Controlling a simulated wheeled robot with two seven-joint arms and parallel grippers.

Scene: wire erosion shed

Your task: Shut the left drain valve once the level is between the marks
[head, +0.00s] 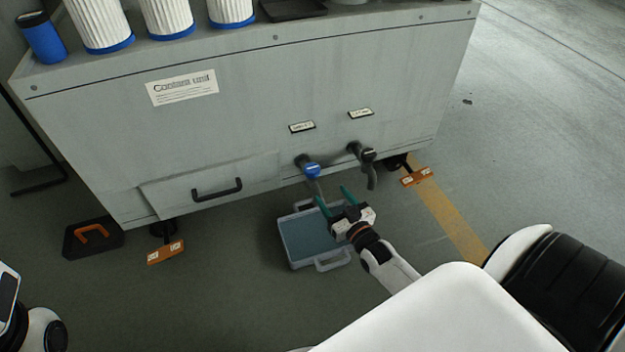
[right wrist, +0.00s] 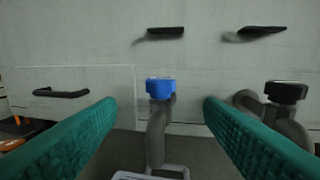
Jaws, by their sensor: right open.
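The left drain valve (head: 311,171) has a blue cap and a grey spout and sits low on the grey unit's front. In the right wrist view the blue cap (right wrist: 160,88) shows between my fingers, ahead of them. The right valve (head: 367,155) has a black cap. A grey carrying tray (head: 296,253) with handles stands on the floor below, with a flat blue-grey surface inside. I cannot make out level marks or any flow. My right gripper (head: 334,198) is open and empty, with its green fingers pointing toward the left valve, apart from it. My left gripper is not visible.
The unit (head: 110,135) has a drawer with a black handle (head: 217,190) and two small labels above the valves. Orange-tagged feet (head: 166,252) stick out below. White filters (head: 168,15) stand on top.

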